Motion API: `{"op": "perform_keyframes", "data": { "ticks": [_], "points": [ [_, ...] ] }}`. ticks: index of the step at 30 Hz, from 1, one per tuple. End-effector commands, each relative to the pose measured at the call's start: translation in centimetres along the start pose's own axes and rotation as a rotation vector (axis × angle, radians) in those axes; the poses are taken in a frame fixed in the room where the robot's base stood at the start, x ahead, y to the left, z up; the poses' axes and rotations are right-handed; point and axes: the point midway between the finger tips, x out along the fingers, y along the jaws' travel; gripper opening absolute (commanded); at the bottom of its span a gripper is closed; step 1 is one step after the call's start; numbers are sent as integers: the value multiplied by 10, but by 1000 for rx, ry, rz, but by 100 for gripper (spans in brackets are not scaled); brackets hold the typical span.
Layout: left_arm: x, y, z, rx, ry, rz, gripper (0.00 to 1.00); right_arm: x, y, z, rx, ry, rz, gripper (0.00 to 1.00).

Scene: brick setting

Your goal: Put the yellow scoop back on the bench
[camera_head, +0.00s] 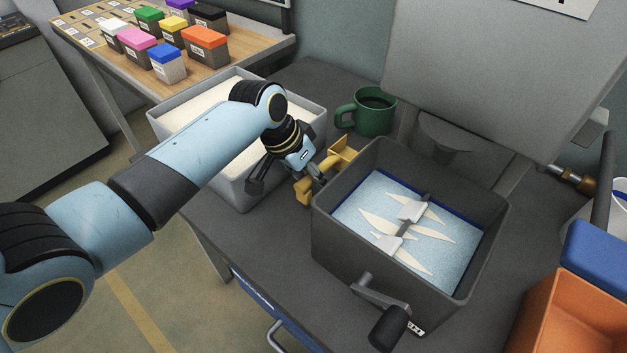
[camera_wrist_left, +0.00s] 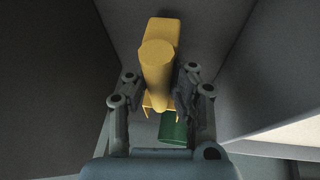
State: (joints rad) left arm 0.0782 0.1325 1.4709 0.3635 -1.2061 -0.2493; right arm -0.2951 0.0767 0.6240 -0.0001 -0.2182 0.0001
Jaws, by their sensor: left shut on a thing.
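The yellow scoop (camera_head: 344,150) is in my left gripper (camera_head: 311,185), between the pale grey bin and the dark mixing box, close over the dark grey bench (camera_head: 245,256). In the left wrist view the left gripper (camera_wrist_left: 162,105) is shut on the yellow scoop (camera_wrist_left: 157,60), with a finger on each side of its handle. Whether the scoop touches the bench is hidden by the gripper and the box wall. My right gripper is in neither view.
A grey bin (camera_head: 312,113) of pale powder stands left of the scoop. A dark crank-handled box (camera_head: 335,245) with paddles and bluish powder stands right. A green mug (camera_head: 374,112) stands behind. An orange bin (camera_head: 580,315) is at lower right. The front bench strip is clear.

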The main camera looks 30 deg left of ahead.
Motion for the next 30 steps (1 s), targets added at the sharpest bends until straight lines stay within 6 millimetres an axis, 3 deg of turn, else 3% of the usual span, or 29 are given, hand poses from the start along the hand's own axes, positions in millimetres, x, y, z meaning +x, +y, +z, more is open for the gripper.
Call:
{"op": "perform_keyframes", "data": {
  "ticks": [4, 15, 16, 21, 30],
  "points": [
    [17, -2, 6, 0, 0, 1, 0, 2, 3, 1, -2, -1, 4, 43],
    [21, -3, 8, 0, 1, 0, 0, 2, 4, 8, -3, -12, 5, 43],
    [21, -3, 8, 0, 1, 0, 19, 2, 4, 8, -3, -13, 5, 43],
    [21, -3, 8, 0, 1, 0, 41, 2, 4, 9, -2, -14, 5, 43],
    [19, -3, 7, 0, 1, 0, 43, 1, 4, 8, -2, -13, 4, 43]
  ]
}}
